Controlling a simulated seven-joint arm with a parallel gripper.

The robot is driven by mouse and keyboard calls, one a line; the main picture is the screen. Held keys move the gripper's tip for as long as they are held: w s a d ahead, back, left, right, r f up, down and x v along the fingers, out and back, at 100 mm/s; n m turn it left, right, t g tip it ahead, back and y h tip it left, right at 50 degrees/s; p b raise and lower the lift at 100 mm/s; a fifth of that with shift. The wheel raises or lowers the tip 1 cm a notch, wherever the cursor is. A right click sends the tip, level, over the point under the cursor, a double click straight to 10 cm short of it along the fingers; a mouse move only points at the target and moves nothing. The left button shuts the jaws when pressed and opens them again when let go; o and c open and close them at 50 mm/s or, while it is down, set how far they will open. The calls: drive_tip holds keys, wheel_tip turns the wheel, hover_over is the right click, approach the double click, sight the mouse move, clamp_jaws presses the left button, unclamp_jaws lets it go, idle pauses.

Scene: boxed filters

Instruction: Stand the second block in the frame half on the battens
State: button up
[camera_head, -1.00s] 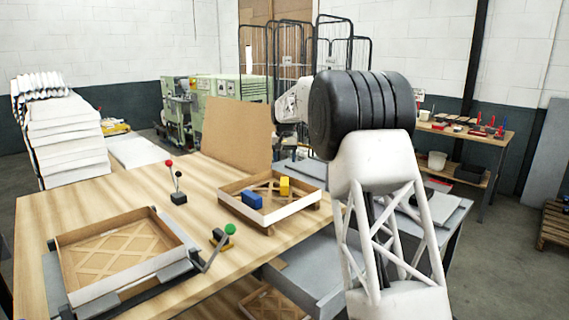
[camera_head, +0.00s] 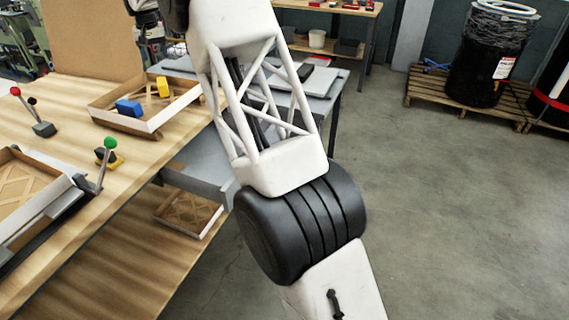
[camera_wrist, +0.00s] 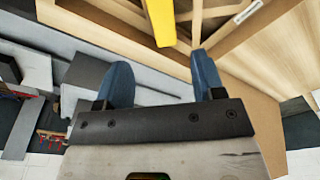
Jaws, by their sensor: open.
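A frame half (camera_head: 175,113) with low walls stands on the wooden bench in the head view. A blue block (camera_head: 129,107) and a yellow block (camera_head: 163,86) are inside it, apart from each other. In the wrist view the yellow block (camera_wrist: 160,20) lies just beyond my gripper (camera_wrist: 162,66), with wooden battens (camera_wrist: 196,22) beside it. My gripper's two blue fingers are spread and empty. The yellow block is centred roughly between them, apart from both. The blue block is not in the wrist view. My fingers cannot be made out in the head view.
A second frame half (camera_head: 45,214) with crossed battens sits at the left in a dark fixture. A green-knobbed lever (camera_head: 108,150) and a red-knobbed lever (camera_head: 35,115) stand on the bench. A tan upright board (camera_head: 92,38) is behind. Another frame (camera_head: 190,216) lies on the lower shelf.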

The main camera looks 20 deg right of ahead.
drive_tip(key=s+d+r, duration=0.4)
drive_tip(key=s+d, duration=0.1)
drive_tip(key=s, duration=0.6)
drive_tip(key=s+d+r, duration=0.3)
drive_tip(key=s+d, duration=0.1)
drive_tip(key=s, duration=0.8)
drive_tip(key=s+d+r, duration=0.4)
drive_tip(key=s+d, duration=0.1)
drive_tip(key=s, duration=0.6)
drive_tip(key=s+d+f, duration=0.2)
drive_tip(key=s+f, duration=0.2)
drive_tip(key=s, duration=0.9)
drive_tip(key=s+d+f+t, duration=0.1)
drive_tip(key=s+f, duration=0.4)
drive_tip(key=s, duration=0.9)
drive_tip(key=s+d+f, duration=0.4)
drive_tip(key=s, duration=0.9)
drive_tip(key=shift+s+f, duration=0.2)
drive_tip(key=shift+f, duration=0.15)
